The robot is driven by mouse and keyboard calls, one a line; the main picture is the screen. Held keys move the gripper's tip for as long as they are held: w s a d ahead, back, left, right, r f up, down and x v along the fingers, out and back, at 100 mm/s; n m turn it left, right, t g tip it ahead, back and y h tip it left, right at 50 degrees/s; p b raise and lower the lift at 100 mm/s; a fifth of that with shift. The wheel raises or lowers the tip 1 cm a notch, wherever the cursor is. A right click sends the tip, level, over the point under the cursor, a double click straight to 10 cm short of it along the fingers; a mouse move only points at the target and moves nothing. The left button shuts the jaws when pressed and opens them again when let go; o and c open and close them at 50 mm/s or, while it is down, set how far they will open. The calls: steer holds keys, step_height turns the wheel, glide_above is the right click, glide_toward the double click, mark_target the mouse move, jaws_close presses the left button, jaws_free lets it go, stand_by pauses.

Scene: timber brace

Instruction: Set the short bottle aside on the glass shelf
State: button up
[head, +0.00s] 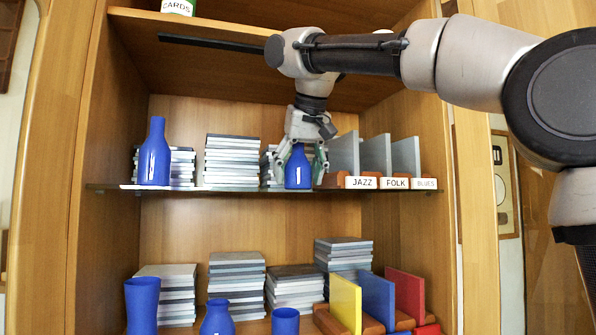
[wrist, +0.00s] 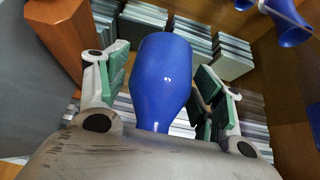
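The short blue bottle (head: 298,172) stands upright at the glass shelf (head: 230,190), left of the JAZZ divider. My gripper (head: 301,170) reaches down over it from above, one finger on each side. In the wrist view the blue bottle (wrist: 162,80) lies between the green-padded fingers of my gripper (wrist: 160,88). A gap shows between the bottle and each pad, so the gripper is open around it. The bottle's top is partly hidden by the gripper. A taller blue bottle (head: 155,155) stands at the left end of the same shelf.
Disc stacks (head: 231,162) stand behind and left of the short bottle. The labelled dividers (head: 362,182) are close on its right. Bare glass shows in front of the stacks. Below are blue vessels (head: 142,300), more stacks and coloured dividers (head: 377,298).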

stand_by(0.3)
steer(key=shift+r, duration=0.3)
steer(key=v, duration=1.1)
steer(key=shift+s+r, duration=0.2)
steer(key=shift+r, duration=0.05)
steer(key=shift+d, duration=0.1)
